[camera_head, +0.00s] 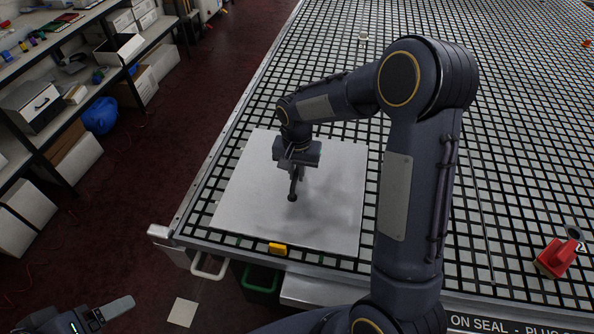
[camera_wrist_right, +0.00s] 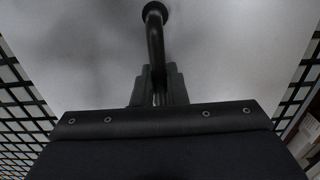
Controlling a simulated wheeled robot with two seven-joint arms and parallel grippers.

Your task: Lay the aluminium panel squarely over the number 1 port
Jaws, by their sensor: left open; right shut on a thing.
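The aluminium panel (camera_head: 245,190) is a pale grey square sheet over the near left corner of the black grid table. Its edges look roughly in line with the grid; I cannot tell whether it rests flat or hovers slightly. My right gripper (camera_head: 293,182) is above its middle, shut on the panel's black handle (camera_wrist_right: 154,35). In the right wrist view, the panel (camera_wrist_right: 85,50) fills the space beyond the jaws, with grid at both sides. No number 1 port or marking shows; the panel may cover it. My left gripper (camera_head: 112,312) is open and empty, low at the left, off the table.
A yellow block (camera_head: 278,249) sits at the table's front edge by the panel. A red tool (camera_head: 553,258) stands on the grid (camera_head: 500,200) at the right. A small clear object (camera_head: 363,37) is at the back. Shelves with boxes (camera_head: 33,103) line the left, across dark floor.

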